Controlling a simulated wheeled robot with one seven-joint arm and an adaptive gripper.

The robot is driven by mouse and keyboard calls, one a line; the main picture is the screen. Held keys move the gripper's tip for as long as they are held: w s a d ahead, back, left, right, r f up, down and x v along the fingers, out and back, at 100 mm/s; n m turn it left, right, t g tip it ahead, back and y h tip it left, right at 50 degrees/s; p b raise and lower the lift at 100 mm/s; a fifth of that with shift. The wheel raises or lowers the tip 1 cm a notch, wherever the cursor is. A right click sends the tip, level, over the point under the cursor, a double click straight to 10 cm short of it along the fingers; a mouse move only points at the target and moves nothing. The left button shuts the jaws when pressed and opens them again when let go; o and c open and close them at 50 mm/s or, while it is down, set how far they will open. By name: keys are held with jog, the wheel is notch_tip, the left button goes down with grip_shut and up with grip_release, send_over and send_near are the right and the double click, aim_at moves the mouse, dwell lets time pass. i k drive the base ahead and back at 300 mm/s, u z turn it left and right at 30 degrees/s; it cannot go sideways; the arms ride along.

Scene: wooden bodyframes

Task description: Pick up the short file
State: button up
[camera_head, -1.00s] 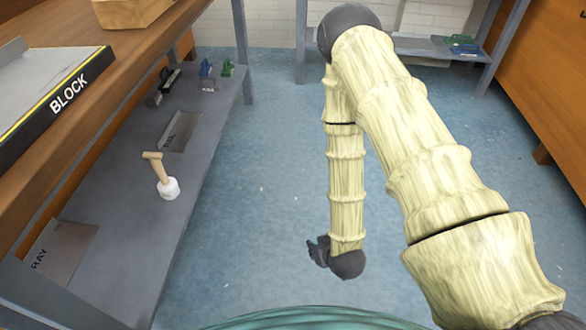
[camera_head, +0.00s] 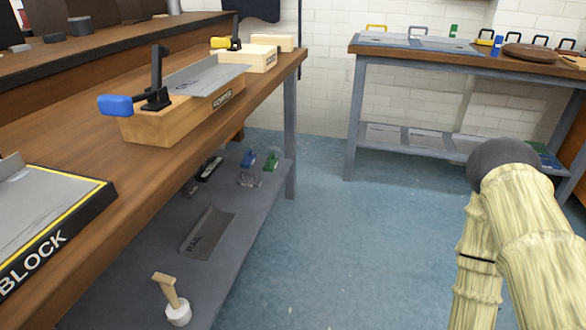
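I cannot make out a short file in this view. My gripper is out of the picture; only my pale arm links show at the lower right, and the lower link runs off the bottom edge.
A wooden workbench (camera_head: 190,128) on the left bears a blue-handled clamp (camera_head: 155,85). Its lower shelf (camera_head: 225,280) holds a mallet (camera_head: 176,313) and a grey plate marked RAIL (camera_head: 207,232). A second bench (camera_head: 400,55) stands at the back right. The blue floor (camera_head: 320,230) between is clear.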

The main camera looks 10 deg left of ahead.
aim_at(255, 182)
jog(key=u, duration=0.15)
jog(key=i, duration=1.15)
jog(key=u, duration=0.45)
